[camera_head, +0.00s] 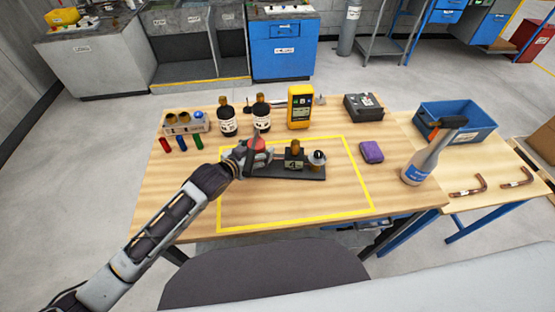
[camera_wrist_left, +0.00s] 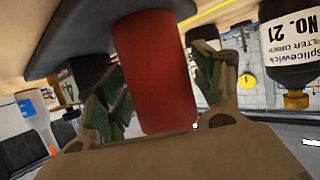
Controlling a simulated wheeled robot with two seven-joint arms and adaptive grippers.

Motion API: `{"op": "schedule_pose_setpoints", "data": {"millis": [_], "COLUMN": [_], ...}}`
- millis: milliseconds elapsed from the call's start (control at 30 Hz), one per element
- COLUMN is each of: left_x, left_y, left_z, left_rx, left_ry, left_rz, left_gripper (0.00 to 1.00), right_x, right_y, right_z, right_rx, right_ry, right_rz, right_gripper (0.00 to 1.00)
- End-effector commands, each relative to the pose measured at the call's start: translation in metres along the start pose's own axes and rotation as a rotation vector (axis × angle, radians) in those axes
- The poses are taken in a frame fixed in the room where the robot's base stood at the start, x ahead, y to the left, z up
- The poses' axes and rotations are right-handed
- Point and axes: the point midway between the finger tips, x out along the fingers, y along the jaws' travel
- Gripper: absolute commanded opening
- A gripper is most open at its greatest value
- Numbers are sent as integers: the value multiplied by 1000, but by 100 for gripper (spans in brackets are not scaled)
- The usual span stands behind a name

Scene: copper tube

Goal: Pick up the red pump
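The red pump (camera_head: 258,145) stands at the left end of a dark rack (camera_head: 288,172) on the wooden table. My left gripper (camera_head: 250,155) is at it, coming in from the left. In the left wrist view, which is upside down, the pump's red body (camera_wrist_left: 155,75) sits between the two green-padded fingers (camera_wrist_left: 160,90), one pad against each side. The pump's end by the dark rack shows at the top; I cannot see a gap between them. My right gripper is not in view.
On the rack, a dark block with a brass top (camera_head: 294,156) and a small round-topped item (camera_head: 317,160) stand to the right. Two dark bottles (camera_head: 228,119) and a yellow meter (camera_head: 300,107) stand behind. The front table is clear.

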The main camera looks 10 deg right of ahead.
Motion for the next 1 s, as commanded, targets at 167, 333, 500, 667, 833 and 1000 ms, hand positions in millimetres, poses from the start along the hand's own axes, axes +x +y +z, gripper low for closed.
{"op": "schedule_pose_setpoints", "data": {"millis": [167,333,500,667,833,1000], "left_x": [0,0,0,-1,-1,-2], "left_y": [0,0,0,0,0,0], "left_z": [0,0,0,-8,-8,-9], "left_rx": [0,0,0,-2,-2,-2], "left_ry": [0,0,0,16,15,15], "left_rz": [0,0,0,2,2,2], "left_gripper": [39,17,0,0,0,0], "right_x": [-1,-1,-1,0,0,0], "right_y": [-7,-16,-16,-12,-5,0], "right_z": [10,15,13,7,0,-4], "right_rx": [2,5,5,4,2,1], "right_ry": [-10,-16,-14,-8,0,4], "right_rz": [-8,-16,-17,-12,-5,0], "right_gripper": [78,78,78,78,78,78]}}
